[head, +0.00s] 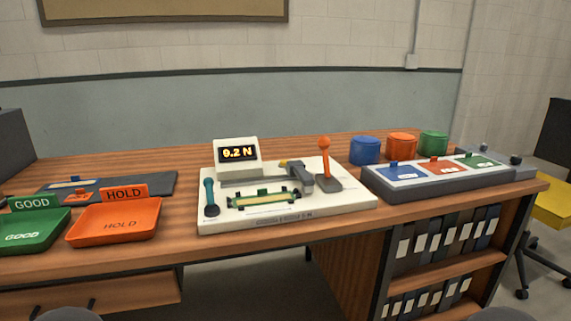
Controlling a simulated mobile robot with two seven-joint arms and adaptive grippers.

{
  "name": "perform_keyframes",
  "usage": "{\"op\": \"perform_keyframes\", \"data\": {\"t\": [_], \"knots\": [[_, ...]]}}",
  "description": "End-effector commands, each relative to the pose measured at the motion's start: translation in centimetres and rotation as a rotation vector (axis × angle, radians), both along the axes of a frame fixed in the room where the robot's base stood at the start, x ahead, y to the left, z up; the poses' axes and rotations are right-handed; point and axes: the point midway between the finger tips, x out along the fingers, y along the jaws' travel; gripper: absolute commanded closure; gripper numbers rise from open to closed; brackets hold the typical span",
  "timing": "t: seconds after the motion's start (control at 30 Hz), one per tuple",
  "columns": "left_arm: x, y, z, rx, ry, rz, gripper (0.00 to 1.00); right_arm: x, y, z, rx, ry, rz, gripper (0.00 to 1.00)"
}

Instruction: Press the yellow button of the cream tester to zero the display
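The cream tester (354,203) stands on the wooden desk in the middle of the head view. Its display (238,154) is lit and reads 9.2 N in yellow on black. A small yellow part (284,162), which looks like the yellow button, shows right of the display box, beside the grey arm of the tester; its lower part is hidden. An orange-knobbed lever (324,160) stands upright to its right. A teal-handled lever (210,196) stands at the left. A roller-like piece (262,199) with green and yellow parts lies at the front. Neither gripper is in view.
A green GOOD tray (60,226) and an orange HOLD tray (150,232) sit at the left. A grey rack (376,183) with blue, red and green panels stands right of the tester. Blue (365,151), orange (401,145) and green (433,144) round containers stand behind it.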

Motion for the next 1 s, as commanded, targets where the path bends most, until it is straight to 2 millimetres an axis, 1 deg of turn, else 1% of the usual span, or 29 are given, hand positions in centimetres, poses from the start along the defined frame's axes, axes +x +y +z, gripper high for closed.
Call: {"op": "perform_keyframes", "data": {"t": [0.23,0.43,1.0], "knots": [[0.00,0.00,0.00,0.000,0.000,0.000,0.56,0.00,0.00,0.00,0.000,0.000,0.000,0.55],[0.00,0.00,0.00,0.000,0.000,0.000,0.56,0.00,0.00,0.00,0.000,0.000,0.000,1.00],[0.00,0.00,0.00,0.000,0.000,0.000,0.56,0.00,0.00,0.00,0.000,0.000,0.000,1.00]]}}
